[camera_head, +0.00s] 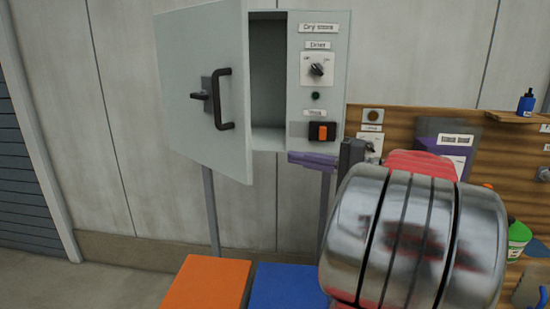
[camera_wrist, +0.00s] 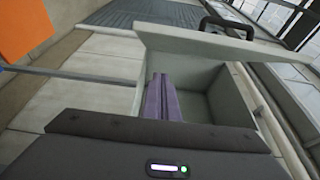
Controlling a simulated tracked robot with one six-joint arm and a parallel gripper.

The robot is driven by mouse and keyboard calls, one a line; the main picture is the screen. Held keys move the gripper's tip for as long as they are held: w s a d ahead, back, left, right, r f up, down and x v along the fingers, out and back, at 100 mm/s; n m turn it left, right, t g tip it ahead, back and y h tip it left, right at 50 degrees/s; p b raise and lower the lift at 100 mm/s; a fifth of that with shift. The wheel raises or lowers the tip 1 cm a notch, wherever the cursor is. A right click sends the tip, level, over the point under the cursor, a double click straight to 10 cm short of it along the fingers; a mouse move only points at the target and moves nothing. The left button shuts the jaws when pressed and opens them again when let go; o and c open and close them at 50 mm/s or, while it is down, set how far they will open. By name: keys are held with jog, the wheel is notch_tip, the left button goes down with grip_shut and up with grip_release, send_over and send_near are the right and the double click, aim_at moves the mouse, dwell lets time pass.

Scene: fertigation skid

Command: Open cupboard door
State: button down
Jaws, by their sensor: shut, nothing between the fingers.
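The grey cupboard (camera_head: 318,90) hangs on the wall, with a label strip, a dial and an orange switch on its right panel. Its door (camera_head: 205,80) is swung wide open to the left, and the shelf space inside (camera_head: 267,75) looks empty. The door carries a black handle (camera_head: 224,99) and a dark latch beside it. My gripper (camera_head: 295,158) has purple fingers, shut and empty, just below the cupboard's lower right edge. In the wrist view the shut fingers (camera_wrist: 162,85) show in front of the cupboard opening (camera_wrist: 205,95), with the open door (camera_wrist: 190,48) beyond.
An orange top (camera_head: 207,283) and a blue top (camera_head: 288,286) stand low in front. A wooden board (camera_head: 400,119) with a purple-grey box (camera_head: 452,143) and bottles is at right. My arm covers part of that board. The floor at left is clear.

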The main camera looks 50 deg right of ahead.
jog(key=w+a, duration=0.7)
jog(key=w, duration=0.2)
dwell(0.4)
dwell(0.4)
